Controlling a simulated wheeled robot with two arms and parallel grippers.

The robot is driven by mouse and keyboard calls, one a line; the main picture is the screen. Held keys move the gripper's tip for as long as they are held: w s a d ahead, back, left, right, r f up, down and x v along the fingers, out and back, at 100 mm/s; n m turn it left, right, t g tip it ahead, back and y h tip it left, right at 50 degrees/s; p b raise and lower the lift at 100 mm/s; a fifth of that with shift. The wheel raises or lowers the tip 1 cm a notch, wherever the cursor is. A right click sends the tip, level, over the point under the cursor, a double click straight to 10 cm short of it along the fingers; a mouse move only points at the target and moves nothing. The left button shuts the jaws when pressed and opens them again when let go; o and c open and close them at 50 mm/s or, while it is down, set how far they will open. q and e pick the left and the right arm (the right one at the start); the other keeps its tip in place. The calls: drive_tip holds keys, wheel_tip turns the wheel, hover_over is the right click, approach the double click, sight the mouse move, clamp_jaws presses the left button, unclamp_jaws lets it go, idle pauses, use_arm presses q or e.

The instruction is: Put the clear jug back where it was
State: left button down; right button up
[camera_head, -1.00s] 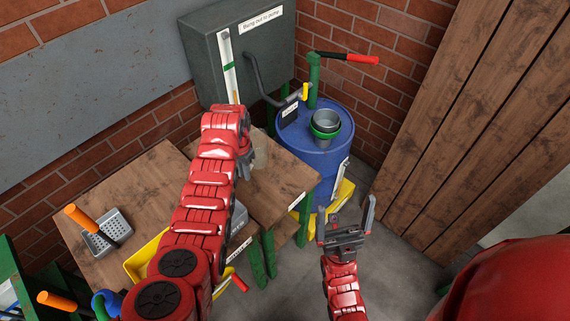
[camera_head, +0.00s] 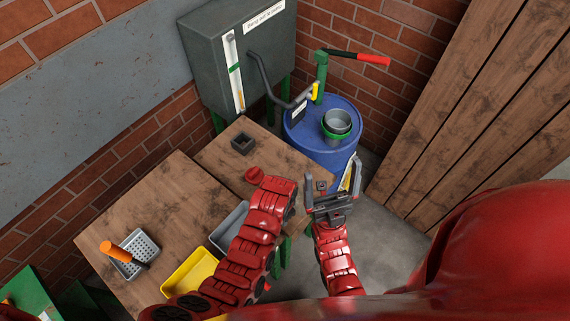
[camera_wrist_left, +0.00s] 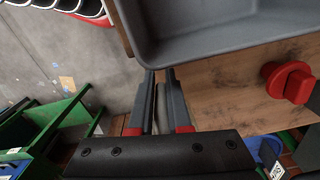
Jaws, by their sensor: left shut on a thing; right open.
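The clear jug is hidden in the head view behind my left arm. In the left wrist view my left gripper (camera_wrist_left: 161,76) has its fingers close together, with a pale grey sliver between them. I take this to be part of the clear jug, but its shape and tilt cannot be told. Beside the fingers in that view is the wall of a grey tray (camera_wrist_left: 230,45). My right gripper (camera_head: 331,190) is open and empty, over the floor just right of the wooden table (camera_head: 215,155).
A dark square holder (camera_head: 243,144) and a red knob-like piece (camera_head: 254,174) are on the table. A yellow bin (camera_head: 188,272) and a grey bin (camera_head: 228,226) sit at its front. A grey basket (camera_head: 135,262) is at left.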

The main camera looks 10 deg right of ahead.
use_arm(q)
drive_tip(key=w, duration=0.2)
drive_tip(key=w+d, duration=0.1)
drive_tip(key=w, duration=0.1)
drive_tip(key=w+d, duration=0.1)
drive_tip(key=w, duration=0.1)
drive_tip(key=shift+w+f+b, duration=0.25)
drive_tip(key=shift+w+b, duration=0.1)
drive_tip(key=shift+b, duration=0.05)
drive_tip(key=shift+w, duration=0.35)
drive_tip(key=w+b, duration=0.2)
drive_tip(key=b, duration=0.2)
drive_tip(key=w+d+f+b, duration=0.1)
drive_tip(key=w+b, duration=0.2)
drive_tip(key=b, duration=0.2)
drive_tip(key=w+d+b, duration=0.1)
drive_tip(key=w+b, duration=0.1)
drive_tip(key=b, duration=0.2)
drive_tip(key=shift+w+f+b, duration=0.15)
drive_tip(key=shift+f+b, duration=0.15)
drive_tip(key=shift+b, duration=0.1)
drive_tip(key=shift+w+d+r+b, duration=0.1)
drive_tip(key=shift+w+r+b, duration=0.2)
drive_tip(key=shift+b, duration=0.4)
drive_tip(key=shift+f+b, duration=2.1)
drive_tip(key=shift+f, duration=0.15)
drive_tip(key=c, duration=0.8)
unclamp_jaws()
drive_tip(key=shift+c, duration=0.2)
